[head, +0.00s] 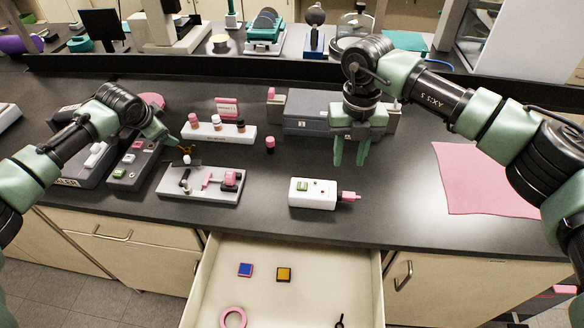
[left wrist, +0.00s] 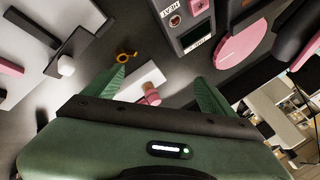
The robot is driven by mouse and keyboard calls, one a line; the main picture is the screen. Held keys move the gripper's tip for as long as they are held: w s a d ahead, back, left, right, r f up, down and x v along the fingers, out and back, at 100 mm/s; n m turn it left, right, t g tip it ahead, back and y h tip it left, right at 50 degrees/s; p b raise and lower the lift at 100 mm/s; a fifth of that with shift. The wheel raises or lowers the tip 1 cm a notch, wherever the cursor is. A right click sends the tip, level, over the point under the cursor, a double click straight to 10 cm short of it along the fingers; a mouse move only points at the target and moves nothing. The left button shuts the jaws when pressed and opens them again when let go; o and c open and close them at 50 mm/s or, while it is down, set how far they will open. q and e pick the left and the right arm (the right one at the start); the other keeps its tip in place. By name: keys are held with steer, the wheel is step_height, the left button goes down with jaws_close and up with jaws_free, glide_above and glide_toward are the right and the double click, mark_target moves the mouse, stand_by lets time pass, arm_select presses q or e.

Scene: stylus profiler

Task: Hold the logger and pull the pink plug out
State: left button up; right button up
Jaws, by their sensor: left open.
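The logger (head: 322,195) is a white box with a small green display, lying on the dark bench near its front edge. The pink plug (head: 349,197) sits in its right end. My right gripper (head: 350,157) is open and empty, pointing down above the bench behind the logger and plug. My left gripper (head: 174,141) is over the left part of the bench, well left of the logger. In the left wrist view its two green fingers (left wrist: 163,88) are apart with nothing held between them. The logger and plug do not show in that view.
A white rack (head: 240,137) with several bottles stands behind. A grey fixture plate (head: 200,195) with pink parts lies left of the logger. A grey box (head: 307,108) stands at the back. An open drawer (head: 205,285) juts out below. A pink cloth (head: 470,180) lies right.

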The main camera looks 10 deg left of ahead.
arm_select(q)
steer(key=w+d+f+m+g+h, duration=0.1)
steer(key=d+m+g, duration=0.15)
steer(key=d, duration=0.85)
steer(key=m+g, duration=0.5)
steer(key=m, duration=0.3)
glide_above(292, 187)
steer(key=shift+w+a+r+n+h, duration=0.1)
steer(key=shift+w+a+n+h, duration=0.05)
steer(key=shift+w+n+h, duration=0.2)
steer(key=shift+s, duration=0.3)
step_height(292, 187, down, 8)
steer(key=shift+r, duration=0.1)
